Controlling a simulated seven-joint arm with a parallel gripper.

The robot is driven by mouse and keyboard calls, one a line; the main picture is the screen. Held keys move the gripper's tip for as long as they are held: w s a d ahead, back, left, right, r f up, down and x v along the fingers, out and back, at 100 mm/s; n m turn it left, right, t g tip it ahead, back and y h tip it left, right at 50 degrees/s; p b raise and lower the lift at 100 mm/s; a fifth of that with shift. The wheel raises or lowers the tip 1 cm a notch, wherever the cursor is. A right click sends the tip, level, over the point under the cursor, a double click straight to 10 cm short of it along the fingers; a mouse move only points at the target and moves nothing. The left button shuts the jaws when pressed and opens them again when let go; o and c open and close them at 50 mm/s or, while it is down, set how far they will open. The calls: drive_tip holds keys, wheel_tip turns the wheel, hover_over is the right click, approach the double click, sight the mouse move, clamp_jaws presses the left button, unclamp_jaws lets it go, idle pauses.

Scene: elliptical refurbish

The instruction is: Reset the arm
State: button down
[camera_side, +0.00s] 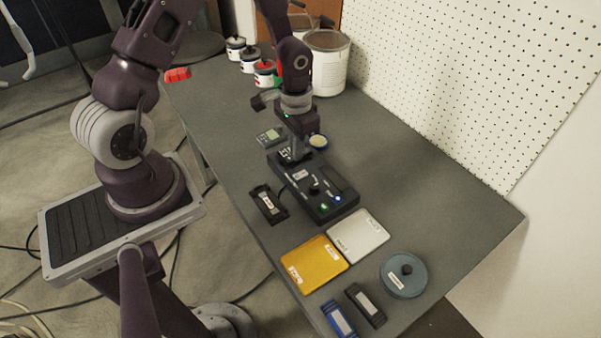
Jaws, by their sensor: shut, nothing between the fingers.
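My gripper (299,150) points down over the far left end of a black control box (338,205). Its fingers are shut, with nothing seen between them. The fingertips are at or just above the box; I cannot tell whether they touch it. My arm reaches in from the left and bends down above the box.
The table (430,190) also holds a yellow case (314,262), a white case (357,236), a round grey-blue lidded item (403,274), a black holder (268,204) and a white bucket (327,65). Small cans stand at the back. A pegboard (480,80) borders the right side.

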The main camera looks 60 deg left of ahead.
wheel_tip(320, 180, up, 11)
drive_tip(key=t+y, duration=0.1)
drive_tip(key=s+d+r+t, duration=0.2)
drive_tip(key=s+d+r, duration=0.2)
drive_tip(key=s+r, duration=0.5)
drive_tip(key=s+d+r+t+h, duration=0.1)
drive_tip(key=s+d+r, duration=0.3)
drive_tip(key=s+r, duration=0.4)
drive_tip(key=shift+s+d+r+t, duration=0.35)
drive_tip(key=shift+s+d+t, duration=0.05)
drive_tip(key=shift+t, duration=0.4)
